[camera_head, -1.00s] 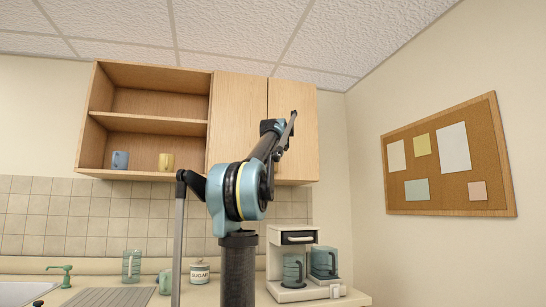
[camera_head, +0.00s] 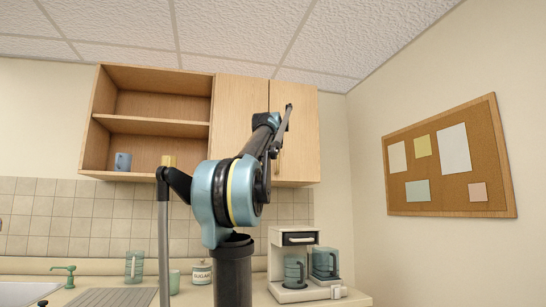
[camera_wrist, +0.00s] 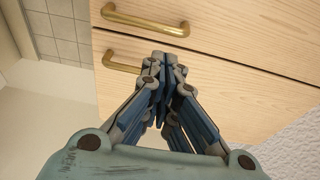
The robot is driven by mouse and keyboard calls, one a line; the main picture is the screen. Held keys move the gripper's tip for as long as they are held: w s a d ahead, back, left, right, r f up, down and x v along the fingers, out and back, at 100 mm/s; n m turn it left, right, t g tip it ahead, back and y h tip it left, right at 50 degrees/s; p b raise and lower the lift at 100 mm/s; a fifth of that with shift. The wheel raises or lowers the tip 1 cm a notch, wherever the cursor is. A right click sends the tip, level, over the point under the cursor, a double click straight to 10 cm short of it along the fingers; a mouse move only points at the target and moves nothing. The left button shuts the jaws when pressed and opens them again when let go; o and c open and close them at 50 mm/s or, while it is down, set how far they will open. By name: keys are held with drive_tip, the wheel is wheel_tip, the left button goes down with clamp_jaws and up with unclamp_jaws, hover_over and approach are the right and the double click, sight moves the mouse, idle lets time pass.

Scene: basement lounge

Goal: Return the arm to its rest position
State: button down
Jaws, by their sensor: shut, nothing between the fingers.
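My gripper (camera_wrist: 163,62) is shut and empty in the wrist view, its fingertips together in front of the wooden cabinet doors. I cannot tell whether the tips touch a door. In the head view my arm rises from the bottom centre and reaches up toward the closed cabinet doors (camera_head: 240,105). There the gripper's fingertips are hidden or too small to make out. Two brass handles, an upper one (camera_wrist: 146,20) and a lower one (camera_wrist: 134,52), show beside the fingertips in the wrist view.
The open shelf (camera_head: 150,127) holds a blue mug (camera_head: 123,161) and a yellow mug (camera_head: 168,160). Below are a sugar jar (camera_head: 201,272), a coffee maker (camera_head: 296,264) and a sink (camera_head: 22,292). A corkboard (camera_head: 450,160) hangs on the right wall, with free air before it.

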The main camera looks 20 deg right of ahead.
drive_tip(key=shift+s+a, duration=0.3)
drive_tip(key=shift+a, duration=0.5)
drive_tip(key=shift+s+a, duration=0.3)
drive_tip(key=shift+a, duration=0.45)
drive_tip(key=shift+s+a, duration=0.3)
drive_tip(key=shift+a, duration=0.5)
drive_tip(key=shift+f, duration=0.1)
